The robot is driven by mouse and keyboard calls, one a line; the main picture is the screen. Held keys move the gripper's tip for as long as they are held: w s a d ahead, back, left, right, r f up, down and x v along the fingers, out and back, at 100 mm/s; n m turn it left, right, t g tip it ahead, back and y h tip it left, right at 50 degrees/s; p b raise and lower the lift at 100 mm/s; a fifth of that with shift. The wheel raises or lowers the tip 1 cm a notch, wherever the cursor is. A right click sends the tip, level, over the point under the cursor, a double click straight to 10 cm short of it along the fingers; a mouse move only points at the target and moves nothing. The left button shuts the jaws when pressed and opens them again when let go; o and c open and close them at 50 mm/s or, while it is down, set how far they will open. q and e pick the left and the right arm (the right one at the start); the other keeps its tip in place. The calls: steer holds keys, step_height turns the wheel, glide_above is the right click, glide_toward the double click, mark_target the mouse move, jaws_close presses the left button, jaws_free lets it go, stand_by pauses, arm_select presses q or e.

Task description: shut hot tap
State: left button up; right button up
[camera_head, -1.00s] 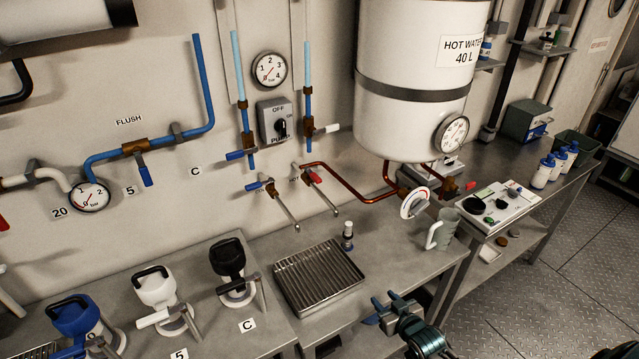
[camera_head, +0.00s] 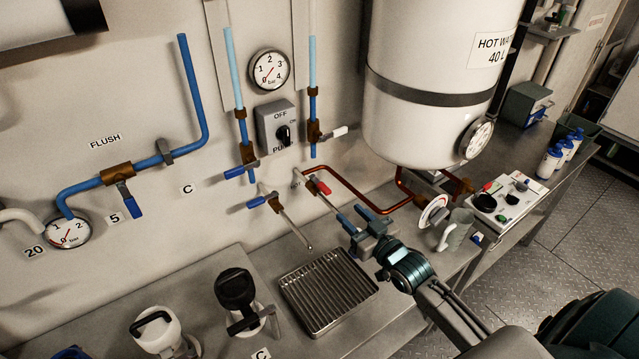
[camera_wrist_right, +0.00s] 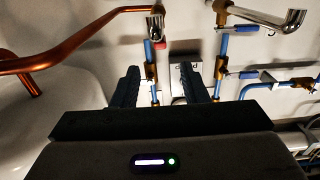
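The hot tap is on the wall at the end of a copper pipe, with a red lever (camera_head: 322,187) and a chrome spout slanting down to the right. The red lever also shows small in the right wrist view (camera_wrist_right: 151,43). My right gripper (camera_head: 350,213) is open and empty, just below and right of the red lever, apart from it. It overlaps the lower end of the hot spout in the picture. In the right wrist view, its two dark fingers (camera_wrist_right: 158,78) are spread, with the tap beyond them.
The cold tap with a blue lever (camera_head: 257,202) sits just left of the hot tap. The copper pipe (camera_head: 350,188) runs right beneath the white hot water tank (camera_head: 430,130). A ribbed drip tray (camera_head: 328,290) lies below; a grey jug (camera_head: 456,230) stands right.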

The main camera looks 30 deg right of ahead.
mark_target(329, 193)
steer(key=shift+w, duration=0.3)
steer(key=shift+w+a+r+b, duration=0.1)
steer(key=shift+w+a+b, duration=0.05)
steer(key=shift+w+b, duration=0.65)
steer(key=w, duration=0.2)
steer(key=shift+w+a+r+b, duration=0.1)
steer(key=shift+w+a+b, duration=0.1)
steer(key=shift+w+b, duration=0.15)
steer(key=w, duration=0.3)
steer(key=shift+a, duration=0.2)
steer(key=shift+w+a, duration=0.1)
steer(key=shift+w, duration=0.9)
steer(key=shift+c, duration=0.7)
arm_select(q)
steer(key=shift+s+d+f, duration=0.1)
steer(key=shift+s+f, duration=1.05)
steer(key=shift+f, duration=0.1)
arm_select(e)
jaws_close()
